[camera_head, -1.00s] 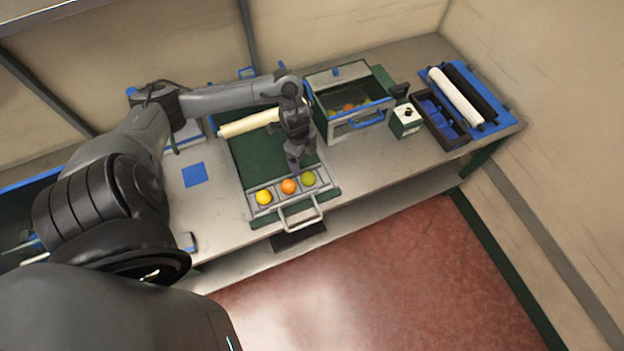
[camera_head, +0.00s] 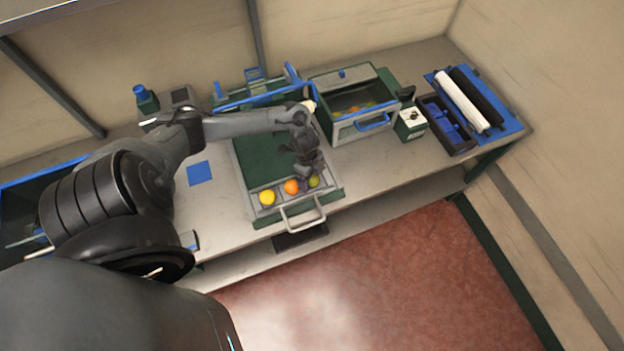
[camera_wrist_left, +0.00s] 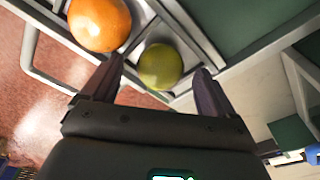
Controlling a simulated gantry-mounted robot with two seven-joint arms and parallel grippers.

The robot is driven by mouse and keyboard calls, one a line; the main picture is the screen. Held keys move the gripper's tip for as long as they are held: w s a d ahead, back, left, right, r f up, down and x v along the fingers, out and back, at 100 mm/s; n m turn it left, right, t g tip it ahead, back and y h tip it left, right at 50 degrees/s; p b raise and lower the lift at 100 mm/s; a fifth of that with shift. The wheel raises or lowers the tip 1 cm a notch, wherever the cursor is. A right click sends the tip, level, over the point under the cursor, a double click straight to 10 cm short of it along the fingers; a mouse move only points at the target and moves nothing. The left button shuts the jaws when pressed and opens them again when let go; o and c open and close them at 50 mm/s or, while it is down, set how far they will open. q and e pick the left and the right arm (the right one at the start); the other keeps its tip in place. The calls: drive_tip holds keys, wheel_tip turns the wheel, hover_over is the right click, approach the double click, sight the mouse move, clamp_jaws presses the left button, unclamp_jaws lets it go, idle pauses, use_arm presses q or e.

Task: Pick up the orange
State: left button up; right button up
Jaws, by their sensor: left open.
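The orange (camera_head: 291,187) sits in the middle slot of a tray (camera_head: 240,172) with a front handle. A yellow fruit (camera_head: 267,197) lies to its left and a green one (camera_head: 314,181) to its right. My left gripper (camera_head: 311,172) is over the right end of the row, partly covering the green fruit. In the left wrist view the open fingers (camera_wrist_left: 160,80) point at the green fruit (camera_wrist_left: 160,67), which shows between them. The orange (camera_wrist_left: 99,24) is beside the left finger there, outside the jaws. My right gripper is not in view.
A green box (camera_head: 350,100) with fruit inside stands right of the tray. A small white-and-green device (camera_head: 411,122) and a dark bin (camera_head: 445,125) are farther right. A blue square (camera_head: 199,173) lies on the bare bench at left.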

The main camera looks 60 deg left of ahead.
use_arm(q)
drive_tip(key=c, duration=1.2)
drive_tip(key=shift+r, duration=0.15)
